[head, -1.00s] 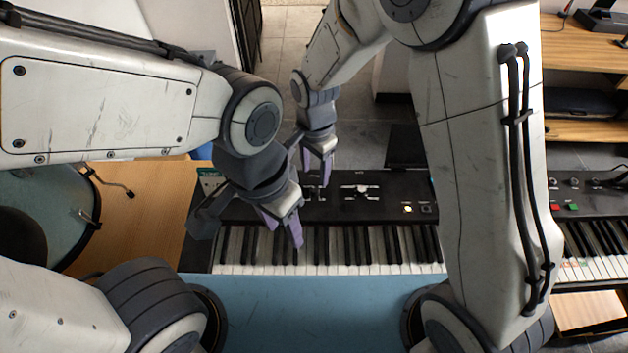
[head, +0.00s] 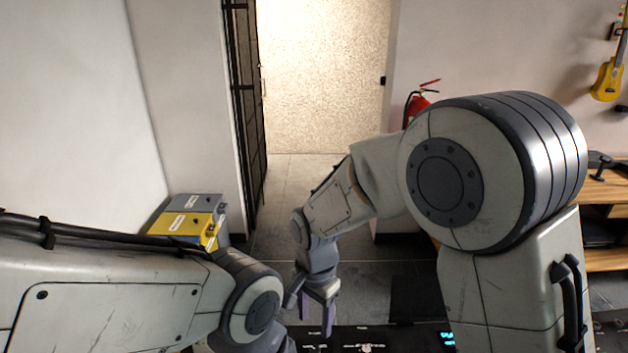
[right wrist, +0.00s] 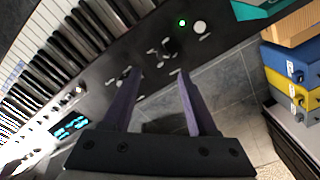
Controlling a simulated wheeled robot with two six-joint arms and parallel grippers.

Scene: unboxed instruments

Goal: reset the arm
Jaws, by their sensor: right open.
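My right gripper (head: 316,322) is open and empty, its two purple fingers pointing down at the bottom centre of the head view. In the right wrist view its fingers (right wrist: 160,76) stand apart with nothing between them, over the edge of a black keyboard's control panel. My right arm is bent, with its elbow high at the right of the head view. My left arm comes in from the left, and its gripper fingers are cut off below the frame.
The black keyboard (right wrist: 101,92) shows its keys, knobs and a lit display; its panel (head: 377,334) edges into the head view. Grey and yellow boxes (head: 186,225) stand by the left wall. A red fire extinguisher (head: 418,102) is behind my right arm. Open floor (head: 300,190) leads to the doorway.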

